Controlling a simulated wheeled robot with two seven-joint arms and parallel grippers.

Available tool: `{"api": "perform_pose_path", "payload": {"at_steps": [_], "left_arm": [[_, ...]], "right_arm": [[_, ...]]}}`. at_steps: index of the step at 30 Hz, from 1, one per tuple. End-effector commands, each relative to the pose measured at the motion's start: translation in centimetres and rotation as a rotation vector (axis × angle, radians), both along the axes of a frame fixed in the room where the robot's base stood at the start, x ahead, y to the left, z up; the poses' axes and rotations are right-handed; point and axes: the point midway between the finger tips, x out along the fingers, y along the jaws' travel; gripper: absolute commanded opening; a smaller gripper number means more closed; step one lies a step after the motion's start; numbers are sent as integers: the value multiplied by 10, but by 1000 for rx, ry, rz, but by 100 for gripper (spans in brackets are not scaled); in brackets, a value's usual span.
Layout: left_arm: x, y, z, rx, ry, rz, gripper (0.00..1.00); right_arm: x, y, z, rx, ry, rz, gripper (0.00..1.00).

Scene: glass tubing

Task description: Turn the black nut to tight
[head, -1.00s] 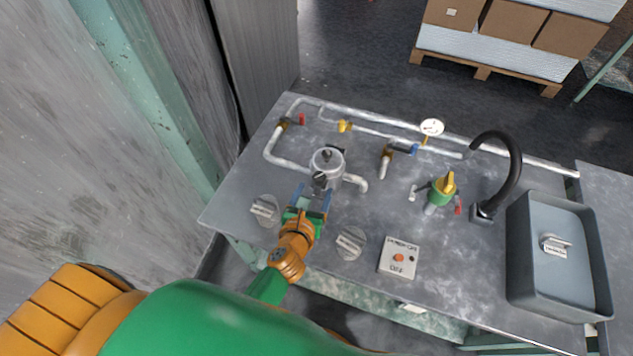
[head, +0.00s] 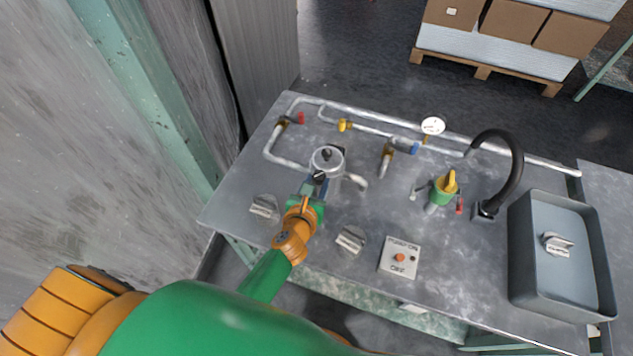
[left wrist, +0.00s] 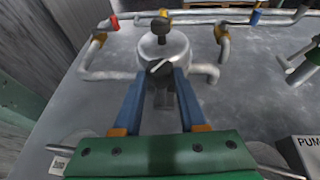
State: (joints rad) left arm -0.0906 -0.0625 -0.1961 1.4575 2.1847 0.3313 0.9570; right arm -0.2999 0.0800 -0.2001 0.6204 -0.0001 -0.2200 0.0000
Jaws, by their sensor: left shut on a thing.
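A rounded silver vessel (head: 327,158) stands at the left of the grey bench, with a black knob on its top. The black nut (head: 319,177) is on the vessel's near side; it also shows in the left wrist view (left wrist: 160,69). My left gripper (head: 314,187) reaches in from the near side, and its blue fingers (left wrist: 159,76) are shut on the black nut, one on each side. The fingers partly hide the nut and the lower vessel. A pale bar crosses the nut's face at a slant. My right gripper is not in view.
White pipes with a red-handled valve (head: 300,118) run behind the vessel; a pipe elbow (head: 356,181) lies close to its right. Grey knobs (head: 264,206) (head: 351,239) flank my left arm. A push-button box (head: 399,257), green valve (head: 444,189), black tap (head: 513,178) and sink (head: 525,275) stand right.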

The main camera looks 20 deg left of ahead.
Motion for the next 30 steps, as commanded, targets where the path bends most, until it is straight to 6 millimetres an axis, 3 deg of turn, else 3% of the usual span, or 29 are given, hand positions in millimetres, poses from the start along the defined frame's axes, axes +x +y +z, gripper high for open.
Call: {"api": "perform_pose_path", "payload": {"at_steps": [13, 30], "left_arm": [[0, 10, 3, 7, 4, -275, 0], [4, 16, -1, 1, 1, -599, 0]], "right_arm": [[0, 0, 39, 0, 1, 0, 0], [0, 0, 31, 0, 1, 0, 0]]}}
